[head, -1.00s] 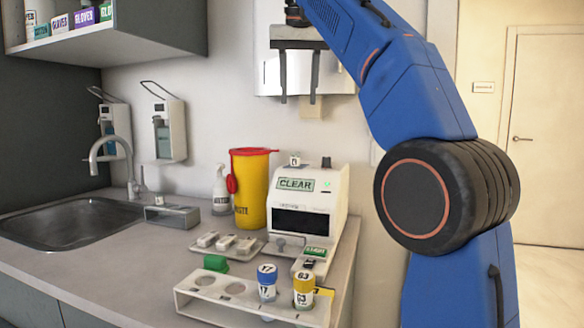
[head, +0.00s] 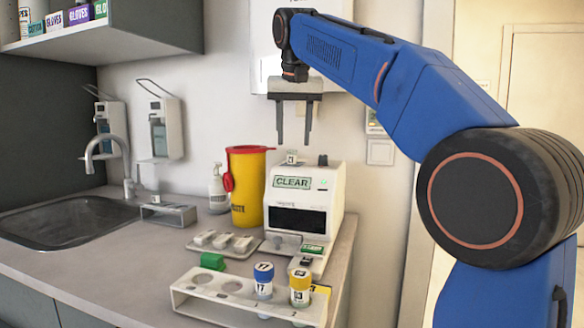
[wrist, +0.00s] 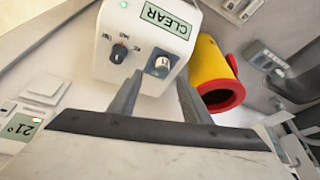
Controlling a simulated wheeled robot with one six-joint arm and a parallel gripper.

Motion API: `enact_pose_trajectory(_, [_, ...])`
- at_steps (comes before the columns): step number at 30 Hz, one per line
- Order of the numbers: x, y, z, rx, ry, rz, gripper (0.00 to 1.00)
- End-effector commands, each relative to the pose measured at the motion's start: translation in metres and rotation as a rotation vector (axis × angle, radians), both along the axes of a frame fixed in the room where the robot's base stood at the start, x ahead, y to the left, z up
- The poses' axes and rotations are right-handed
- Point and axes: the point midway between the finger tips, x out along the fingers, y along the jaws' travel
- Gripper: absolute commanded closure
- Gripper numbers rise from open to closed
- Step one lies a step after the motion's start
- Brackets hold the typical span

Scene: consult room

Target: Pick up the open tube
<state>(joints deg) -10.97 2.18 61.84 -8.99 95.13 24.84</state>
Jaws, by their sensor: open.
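A small uncapped tube with a white label (head: 292,157) stands in the top of the white machine marked CLEAR (head: 327,200). In the wrist view the tube (wrist: 161,64) sits upright in a socket beside a knob; its lower part is hidden in the machine. My gripper (head: 294,138) is open and empty, fingers pointing down, just above the tube in the head view. In the wrist view the fingertips (wrist: 158,84) lie either side of the socket, apart from the tube. A green cap-like piece (head: 212,261) lies on the counter.
A white rack (head: 190,300) holds a blue-capped tube (head: 263,279) and a yellow-capped tube (head: 299,287). A yellow bin with a red lid (head: 249,190) stands left of the machine. A tray of small items (head: 246,255) lies in front. A wall dispenser hangs behind my gripper.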

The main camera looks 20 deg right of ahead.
Motion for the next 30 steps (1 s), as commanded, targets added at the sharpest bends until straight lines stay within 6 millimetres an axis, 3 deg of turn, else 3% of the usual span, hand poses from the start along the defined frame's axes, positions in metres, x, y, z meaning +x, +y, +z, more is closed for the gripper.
enact_pose_trajectory(14, [0.02,-0.001,-0.045,0.0,0.002,0.0,0.56])
enact_pose_trajectory(23, [0.022,-0.002,-0.049,0.0,0.0,0.0,0.56])
enact_pose_trajectory(29, [0.022,-0.002,-0.049,0.0,0.0,0.0,0.99])
enact_pose_trajectory(30, [0.022,-0.002,-0.049,0.0,0.0,0.0,0.99])
